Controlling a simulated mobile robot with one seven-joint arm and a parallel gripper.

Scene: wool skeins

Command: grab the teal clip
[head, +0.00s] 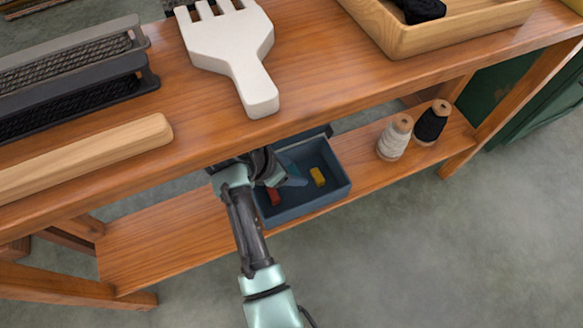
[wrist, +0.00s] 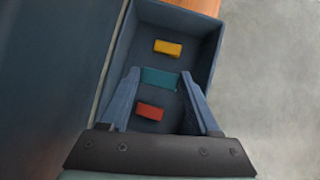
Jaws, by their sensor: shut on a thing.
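The teal clip (wrist: 159,79) sits between the fingertips of my gripper (wrist: 158,82) in the wrist view, with a finger at each end of it. My gripper is shut on it, inside or just above the dark blue box (head: 341,186) on the lower shelf. I cannot tell whether the clip touches the box floor. A yellow clip (wrist: 168,48) lies beyond it and a red clip (wrist: 150,112) lies nearer my palm. In the head view my gripper (head: 290,176) reaches into the box and the teal clip is hidden.
The box stands on the lower shelf (head: 165,235), under the table top (head: 330,85). A cream spool (head: 394,140) and a black spool (head: 431,125) stand right of the box. A white fork-shaped tool (head: 240,55) and a wooden tray (head: 450,30) are on top.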

